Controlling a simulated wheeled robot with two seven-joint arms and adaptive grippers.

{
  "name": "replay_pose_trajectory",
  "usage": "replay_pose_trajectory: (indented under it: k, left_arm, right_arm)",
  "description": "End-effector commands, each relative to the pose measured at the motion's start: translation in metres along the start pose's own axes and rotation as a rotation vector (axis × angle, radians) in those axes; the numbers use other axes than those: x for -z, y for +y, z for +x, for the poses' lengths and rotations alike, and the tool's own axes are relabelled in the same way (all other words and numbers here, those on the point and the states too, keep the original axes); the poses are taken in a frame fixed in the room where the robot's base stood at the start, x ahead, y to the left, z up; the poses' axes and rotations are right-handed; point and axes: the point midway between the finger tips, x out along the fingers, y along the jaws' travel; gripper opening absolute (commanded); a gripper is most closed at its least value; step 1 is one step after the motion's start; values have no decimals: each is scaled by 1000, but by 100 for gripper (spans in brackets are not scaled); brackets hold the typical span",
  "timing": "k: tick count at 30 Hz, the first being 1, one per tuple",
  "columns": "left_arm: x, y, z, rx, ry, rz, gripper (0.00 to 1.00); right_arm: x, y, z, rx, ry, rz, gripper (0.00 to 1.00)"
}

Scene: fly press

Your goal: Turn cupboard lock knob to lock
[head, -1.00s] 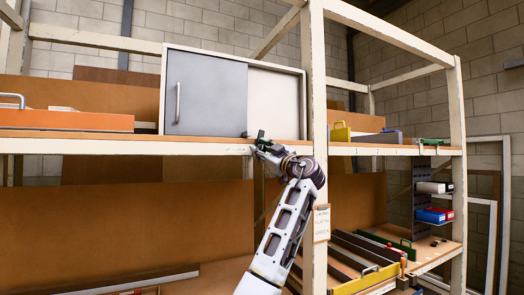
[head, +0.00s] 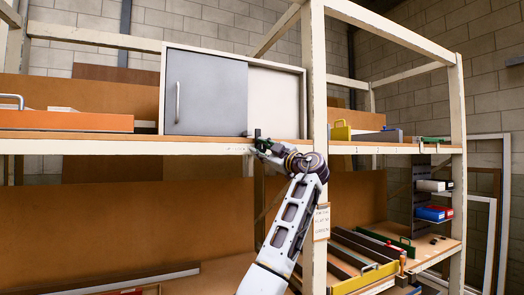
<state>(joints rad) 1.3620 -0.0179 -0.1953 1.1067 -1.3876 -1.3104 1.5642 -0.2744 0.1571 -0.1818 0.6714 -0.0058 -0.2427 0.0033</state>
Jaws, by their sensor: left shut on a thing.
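The cupboard (head: 207,93) stands on the upper shelf, with a grey sliding door at left and a pale panel (head: 274,100) at right. The grey door has a vertical handle (head: 178,101). A small dark lock knob (head: 245,133) shows at the door's lower right corner, near the shelf edge. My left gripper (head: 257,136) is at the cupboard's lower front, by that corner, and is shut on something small. The gripper's fingers hide most of what they hold; it appears to be the lock knob. My right gripper does not show.
The upper shelf's front edge (head: 100,147) runs just below the gripper. A white upright post (head: 314,80) stands close to the right of my arm. An orange box (head: 66,120) sits at left, a yellow-handled item (head: 341,131) at right.

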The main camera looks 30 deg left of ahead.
Motion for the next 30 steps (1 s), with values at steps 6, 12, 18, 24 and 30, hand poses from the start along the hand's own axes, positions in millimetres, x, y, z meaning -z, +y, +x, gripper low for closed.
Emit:
replay_pose_trajectory:
  k: [6,12,18,24,30]
  left_arm:
    - [2,2,1,-4,2,-4,54]
    - [1,1,0,-2,1,-2,54]
    - [1,1,-2,-2,0,-1,54]
    - [0,1,-13,-2,0,-1,54]
    - [0,1,-37,-2,0,-2,54]
  right_arm:
    - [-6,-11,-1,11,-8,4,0]
    - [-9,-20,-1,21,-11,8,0]
    - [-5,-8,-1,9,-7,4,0]
    - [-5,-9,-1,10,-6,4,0]
    - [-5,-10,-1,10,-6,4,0]
